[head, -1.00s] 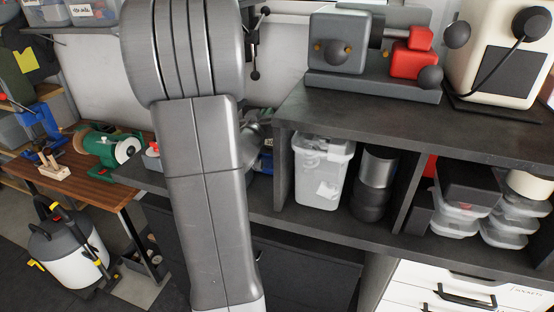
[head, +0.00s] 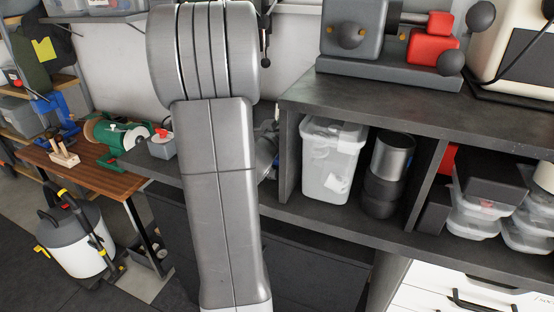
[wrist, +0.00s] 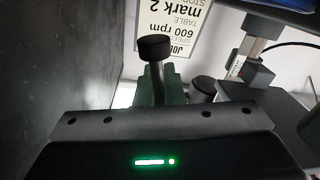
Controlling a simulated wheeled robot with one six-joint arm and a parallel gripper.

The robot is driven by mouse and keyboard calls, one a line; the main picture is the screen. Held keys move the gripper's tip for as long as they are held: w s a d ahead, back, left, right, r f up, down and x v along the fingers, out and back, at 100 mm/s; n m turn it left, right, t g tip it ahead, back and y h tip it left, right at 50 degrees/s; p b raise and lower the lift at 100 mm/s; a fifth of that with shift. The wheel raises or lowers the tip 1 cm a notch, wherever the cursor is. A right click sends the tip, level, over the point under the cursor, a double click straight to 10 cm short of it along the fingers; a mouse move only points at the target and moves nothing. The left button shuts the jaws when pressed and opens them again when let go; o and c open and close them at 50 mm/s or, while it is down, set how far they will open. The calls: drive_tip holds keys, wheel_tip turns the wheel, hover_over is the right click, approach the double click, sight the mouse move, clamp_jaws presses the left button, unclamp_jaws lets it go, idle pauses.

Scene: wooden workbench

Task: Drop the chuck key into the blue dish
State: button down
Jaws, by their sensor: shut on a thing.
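My gripper (wrist: 158,90) is shut on the chuck key (wrist: 155,50), a dark piece with a wide round head on a narrower stem. The key stands up between the greenish fingers in the wrist view. The lower part of the key is hidden by the fingers and gripper body. In the head view my arm hides the gripper and the key. I cannot make out the blue dish in either view.
A dark shelf bench (head: 400,118) holds a grey and red machine (head: 405,45) on top. A clear bin (head: 330,165) and dark cylinders (head: 385,175) stand below. At left are a green grinder (head: 115,138) on a wooden table and a vacuum (head: 75,240) on the floor.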

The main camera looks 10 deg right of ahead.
drive_tip(key=c, duration=1.5)
unclamp_jaws()
drive_tip(key=shift+r, duration=0.15)
wheel_tip(320, 180, up, 10)
drive_tip(key=shift+f+p, duration=0.1)
drive_tip(key=shift+p, duration=1.1)
wheel_tip(320, 180, down, 10)
drive_tip(key=shift+r+b, duration=0.25)
drive_tip(key=shift+b, duration=0.95)
wheel_tip(320, 180, up, 5)
drive_tip(key=p, duration=0.4)
drive_tip(key=shift+r+p, duration=0.1)
drive_tip(key=shift+p, duration=0.3)
